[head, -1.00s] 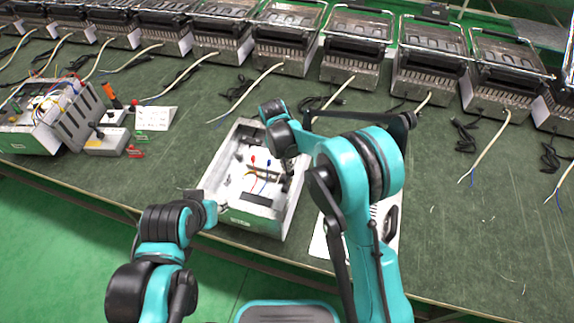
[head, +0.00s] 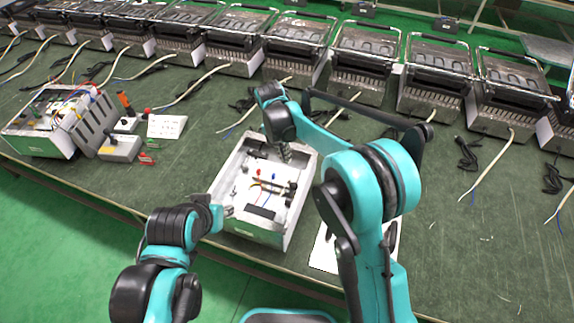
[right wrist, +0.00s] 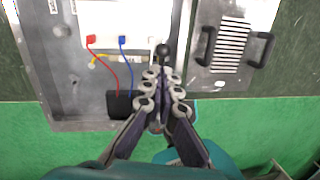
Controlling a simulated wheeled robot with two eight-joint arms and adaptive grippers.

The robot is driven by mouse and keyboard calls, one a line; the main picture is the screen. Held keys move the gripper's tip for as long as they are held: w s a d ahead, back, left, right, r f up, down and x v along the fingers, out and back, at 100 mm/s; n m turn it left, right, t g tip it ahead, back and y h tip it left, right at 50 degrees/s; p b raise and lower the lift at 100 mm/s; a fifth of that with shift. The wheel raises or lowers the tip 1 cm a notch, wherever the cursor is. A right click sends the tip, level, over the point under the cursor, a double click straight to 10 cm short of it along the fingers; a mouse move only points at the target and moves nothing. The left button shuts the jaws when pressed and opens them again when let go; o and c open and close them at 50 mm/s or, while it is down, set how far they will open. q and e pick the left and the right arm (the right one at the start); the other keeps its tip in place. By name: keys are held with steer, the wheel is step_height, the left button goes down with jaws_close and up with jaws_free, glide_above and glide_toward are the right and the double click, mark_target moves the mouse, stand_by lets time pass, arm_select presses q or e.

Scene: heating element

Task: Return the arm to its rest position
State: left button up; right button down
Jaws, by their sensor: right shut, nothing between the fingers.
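An open pale metal box (head: 300,205) with wires and small parts inside stands near the table's front edge. In the right wrist view the box (right wrist: 75,123) shows a red and a blue wire. My right gripper (head: 286,154) hangs over the box's far right part in the head view. In the right wrist view my right gripper (right wrist: 161,76) has its fingers together with nothing between them, pointing at the box's edge beside the panel with black handles (right wrist: 204,77). My left gripper (head: 228,211) is at the box's front left corner, small and partly hidden, its jaws unclear.
The green table (head: 480,262) is bare at the right front. Several metal heater units (head: 363,60) with loose cables line the back.

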steer(key=shift+w+r, duration=0.2)
steer(key=shift+r, duration=0.4)
steer(key=s+d+r+m+t+y, duration=0.1)
steer(key=s+d+r+m+t, duration=0.2)
steer(key=s+d+r+m, duration=0.9)
steer(key=s+d+f+m+t, duration=0.2)
steer(key=s+d+m, duration=0.2)
steer(key=m, duration=0.5)
steer(key=s+d+f+m+t+b, duration=0.1)
steer(key=s+d+m, duration=0.3)
steer(key=s+m, duration=0.5)
steer(key=shift+f+m+t+y, duration=0.4)
steer(key=shift+f, duration=0.5)
